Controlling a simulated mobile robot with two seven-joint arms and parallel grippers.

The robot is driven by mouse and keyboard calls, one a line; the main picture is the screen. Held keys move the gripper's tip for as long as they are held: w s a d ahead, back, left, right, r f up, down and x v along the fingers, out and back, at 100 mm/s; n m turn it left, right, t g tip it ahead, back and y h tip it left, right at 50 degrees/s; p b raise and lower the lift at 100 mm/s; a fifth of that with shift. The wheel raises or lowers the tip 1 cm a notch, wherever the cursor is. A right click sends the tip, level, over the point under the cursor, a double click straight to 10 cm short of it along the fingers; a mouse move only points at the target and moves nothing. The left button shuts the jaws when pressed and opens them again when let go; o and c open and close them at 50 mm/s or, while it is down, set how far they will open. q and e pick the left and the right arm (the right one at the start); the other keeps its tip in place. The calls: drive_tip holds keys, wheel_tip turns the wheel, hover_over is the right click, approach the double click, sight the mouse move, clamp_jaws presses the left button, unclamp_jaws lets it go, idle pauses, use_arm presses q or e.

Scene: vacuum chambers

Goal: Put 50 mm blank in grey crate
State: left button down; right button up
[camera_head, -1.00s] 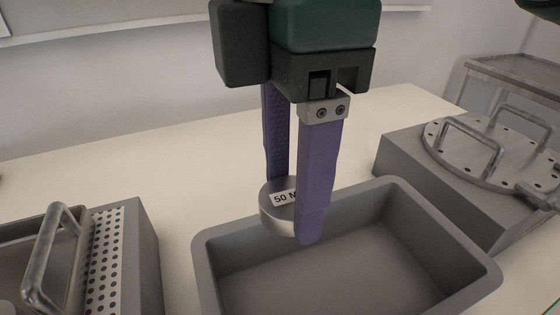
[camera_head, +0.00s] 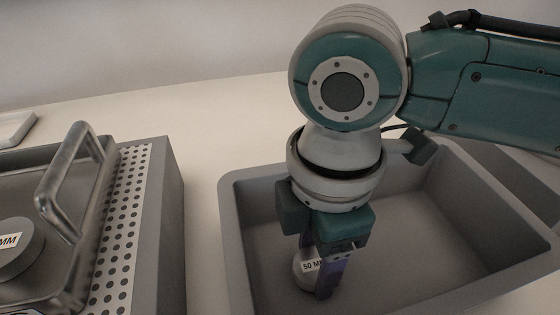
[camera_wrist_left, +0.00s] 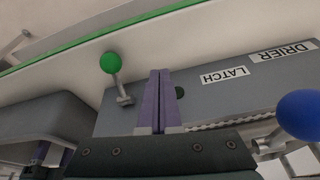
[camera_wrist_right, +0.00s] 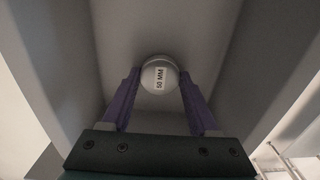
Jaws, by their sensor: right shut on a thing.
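The 50 mm blank (camera_head: 305,272) is a round grey disc with a "50 MM" label. My right gripper (camera_head: 318,276) is shut on it, one purple finger on either side. The blank also shows between the fingertips in the right wrist view (camera_wrist_right: 159,73). The grey crate (camera_head: 232,215) is an open box. The blank and fingers are down inside its walls, near its left side; I cannot tell whether the blank touches the floor. My left gripper (camera_wrist_left: 158,85) has its purple fingers together with nothing between them, above a grey block labelled LATCH and DRIER.
Left of the crate is a grey box with a perforated strip (camera_head: 122,230), a metal handle (camera_head: 62,175) and another labelled disc (camera_head: 15,248). In the left wrist view, a green knob (camera_wrist_left: 110,62) and a blue knob (camera_wrist_left: 300,115) stand near the left gripper.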

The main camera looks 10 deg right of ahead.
sight(315, 264)
use_arm(q)
drive_tip(key=shift+f, duration=0.1)
use_arm(e)
drive_tip(key=shift+f, duration=0.35)
drive_tip(key=shift+f, duration=0.15)
use_arm(q)
drive_tip(key=shift+a, duration=0.1)
use_arm(e)
drive_tip(key=o, duration=1.4)
use_arm(q)
wheel_tip(315, 264, up, 3)
drive_tip(key=p, duration=0.3)
use_arm(e)
wheel_tip(315, 264, up, 12)
drive_tip(key=shift+r, duration=0.2)
